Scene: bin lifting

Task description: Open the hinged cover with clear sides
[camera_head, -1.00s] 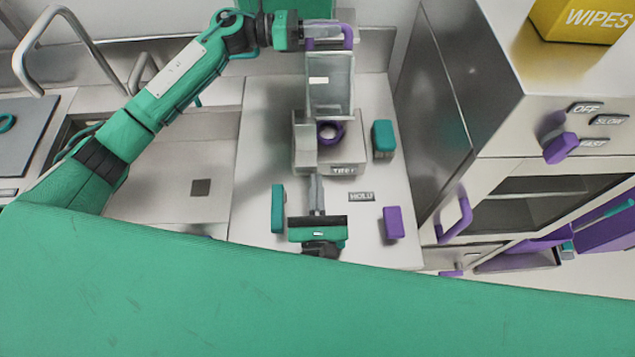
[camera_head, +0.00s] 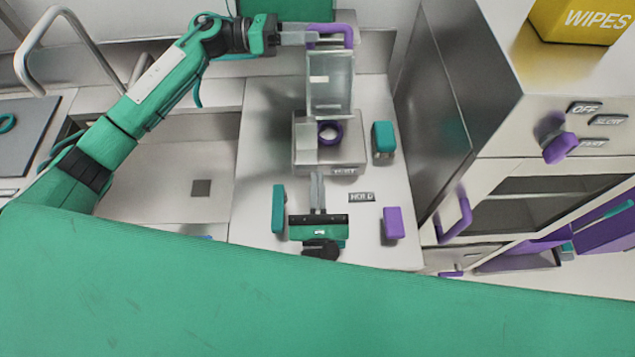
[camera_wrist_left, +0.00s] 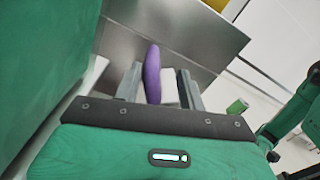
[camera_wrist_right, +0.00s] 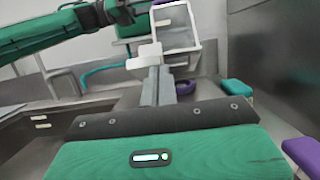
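The hinged cover (camera_head: 331,85) with clear sides stands raised at the back of a pale box (camera_head: 349,151), its purple handle (camera_head: 345,31) at the top. A purple ring (camera_head: 330,133) shows in the uncovered box. My left gripper (camera_head: 303,38) is at the handle's left side. In the left wrist view its fingers are apart, with the purple handle (camera_wrist_left: 152,75) between or just beyond them; contact is not clear. My right gripper (camera_head: 317,178) is shut and empty in front of the box. The right wrist view shows its fingers (camera_wrist_right: 158,78) together.
Teal blocks (camera_head: 383,138) (camera_head: 278,208) and a purple block (camera_head: 393,222) stand around the box on the counter. A HOLD label (camera_head: 362,197) lies in front. A steel cabinet (camera_head: 440,90) walls off the right; a sink (camera_head: 165,185) lies left.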

